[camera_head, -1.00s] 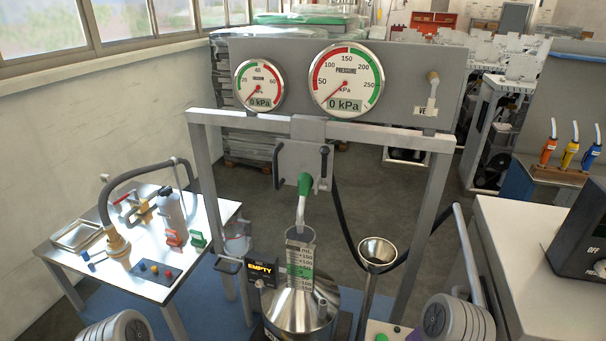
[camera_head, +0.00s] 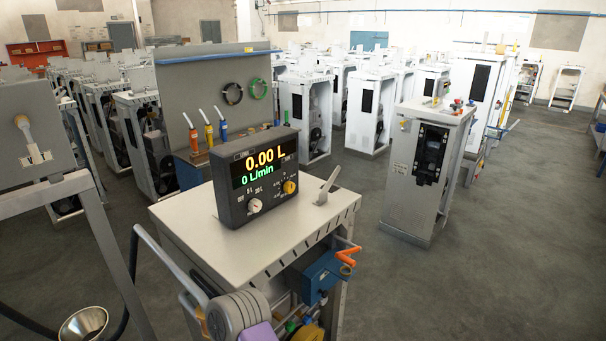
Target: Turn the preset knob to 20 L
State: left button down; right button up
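A dark meter console (camera_head: 234,190) stands on a pale cabinet top in the middle of the view. Its display (camera_head: 264,165) reads 0.00 L in yellow and 0 L/min in green. A white knob (camera_head: 254,206) is at the lower left of its face, with small marks around it that seem to include OFF, 5 L and 20 L. A yellow knob (camera_head: 290,187) is at the right with its own small marks. I cannot tell where either pointer stands. Neither gripper shows; a grey ribbed part at the bottom seems to be my arm.
The cabinet top (camera_head: 190,215) is clear beside the console except for a grey lever (camera_head: 327,186) at its right. A rail handle and a blue valve box (camera_head: 318,275) stick out of its front. A funnel (camera_head: 84,325) is at lower left. Open floor lies right.

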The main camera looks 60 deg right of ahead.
aim_at(255, 206)
jog(key=z, duration=2.15)
jog(key=k, duration=1.3)
jog(key=z, duration=1.15)
jog(key=i, duration=0.85)
jog(key=u, duration=0.45)
jog(key=i, duration=0.8)
jog(key=u, duration=0.85)
